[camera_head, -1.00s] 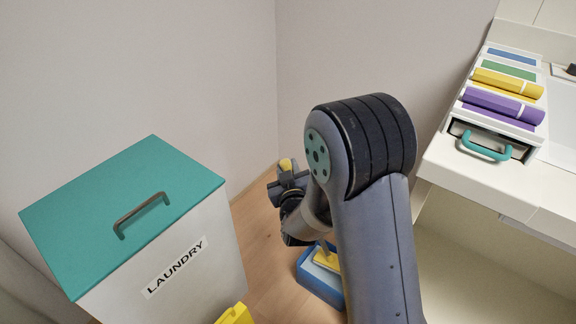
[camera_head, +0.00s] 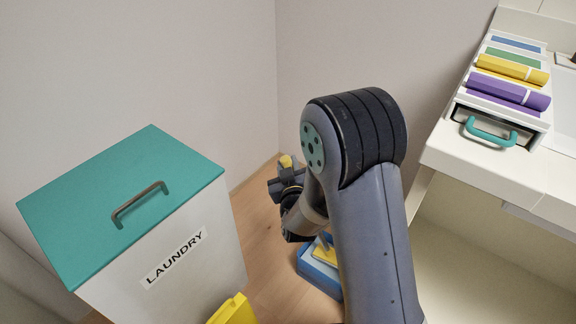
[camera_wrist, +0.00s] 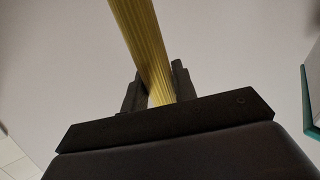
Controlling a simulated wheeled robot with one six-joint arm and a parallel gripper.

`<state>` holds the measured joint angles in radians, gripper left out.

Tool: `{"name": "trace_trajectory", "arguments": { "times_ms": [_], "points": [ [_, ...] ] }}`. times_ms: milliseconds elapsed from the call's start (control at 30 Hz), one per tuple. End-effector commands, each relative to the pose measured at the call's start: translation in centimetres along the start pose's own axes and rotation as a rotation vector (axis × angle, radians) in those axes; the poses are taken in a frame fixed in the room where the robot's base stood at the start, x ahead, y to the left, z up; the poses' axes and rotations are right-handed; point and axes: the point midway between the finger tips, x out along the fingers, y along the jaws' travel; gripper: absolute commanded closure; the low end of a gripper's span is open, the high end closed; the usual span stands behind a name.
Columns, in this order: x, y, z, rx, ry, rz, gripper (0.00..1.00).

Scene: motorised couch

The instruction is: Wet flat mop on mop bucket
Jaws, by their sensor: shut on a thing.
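My gripper (camera_head: 284,184) is low near the room corner, partly hidden behind my arm in the head view. In the wrist view, my gripper (camera_wrist: 158,88) is shut on a yellow ribbed handle (camera_wrist: 138,35), which I take to be the mop's. The handle's yellow tip (camera_head: 286,161) shows just above the gripper in the head view. A blue bucket (camera_head: 318,272) stands on the floor below, partly behind my arm. A yellow flat piece (camera_head: 322,250), likely the mop head, is at the bucket's top. I cannot tell whether it touches water.
A white laundry bin (camera_head: 190,264) with a teal lid (camera_head: 100,205) stands at left. A yellow object (camera_head: 233,310) is at the bottom edge. A white counter (camera_head: 470,168) with rolls and a teal-handled drawer is at right. Some wood floor (camera_head: 262,225) is clear.

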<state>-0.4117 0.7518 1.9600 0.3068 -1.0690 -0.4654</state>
Motion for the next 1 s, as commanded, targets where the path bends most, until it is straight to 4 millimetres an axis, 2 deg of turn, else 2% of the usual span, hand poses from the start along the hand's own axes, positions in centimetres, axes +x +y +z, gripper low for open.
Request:
{"name": "trace_trajectory", "arguments": {
  "times_ms": [1000],
  "points": [
    [0.09,-0.25,0.66,-0.001,0.003,0.001,1.0]
  ]
}}
